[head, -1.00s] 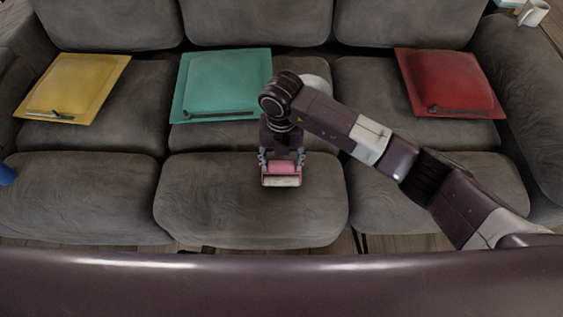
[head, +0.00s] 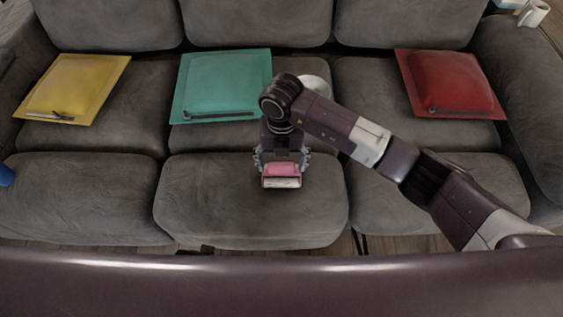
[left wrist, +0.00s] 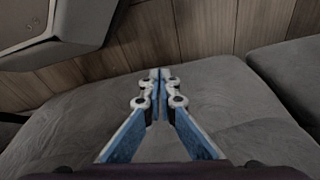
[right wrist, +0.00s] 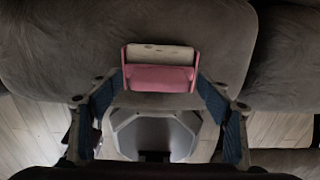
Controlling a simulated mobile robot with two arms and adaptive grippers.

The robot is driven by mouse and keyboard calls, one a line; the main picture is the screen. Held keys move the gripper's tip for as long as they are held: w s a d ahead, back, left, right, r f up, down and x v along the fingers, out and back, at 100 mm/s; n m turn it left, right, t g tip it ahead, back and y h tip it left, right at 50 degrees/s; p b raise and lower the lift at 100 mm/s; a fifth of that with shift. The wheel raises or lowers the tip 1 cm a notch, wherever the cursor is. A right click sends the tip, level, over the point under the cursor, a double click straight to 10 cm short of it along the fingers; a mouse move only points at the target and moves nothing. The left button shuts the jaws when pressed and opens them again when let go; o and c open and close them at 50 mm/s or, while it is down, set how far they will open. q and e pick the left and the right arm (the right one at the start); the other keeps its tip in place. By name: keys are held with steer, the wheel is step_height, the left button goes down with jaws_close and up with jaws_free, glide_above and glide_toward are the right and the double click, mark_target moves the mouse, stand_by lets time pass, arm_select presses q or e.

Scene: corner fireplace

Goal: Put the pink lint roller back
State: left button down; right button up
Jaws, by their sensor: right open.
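The pink lint roller (head: 283,171) with a pale roll lies on the front middle seat cushion (head: 220,205) of the grey sofa. In the right wrist view the roller (right wrist: 160,75) shows between and just beyond the fingertips. My right gripper (head: 282,159) is over the roller, its fingers open on either side, with gaps visible to the roller. Its wrist and arm cover part of the cushion behind. My left gripper (left wrist: 157,75) shows in the left wrist view with its fingertips together and nothing between them, over grey cushions.
A pale round thing (head: 316,84) is partly hidden behind my arm. A white mug (head: 533,13) stands at the far right.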

arm_select(q)
steer(key=s+f, duration=0.1)
steer(key=f, duration=0.1)
steer(key=s+f+p, duration=0.1)
steer(key=s+f, duration=0.1)
steer(key=shift+s+a+f, duration=0.1)
steer(key=shift+a, duration=0.1)
arm_select(e)
step_height(320, 180, up, 12)
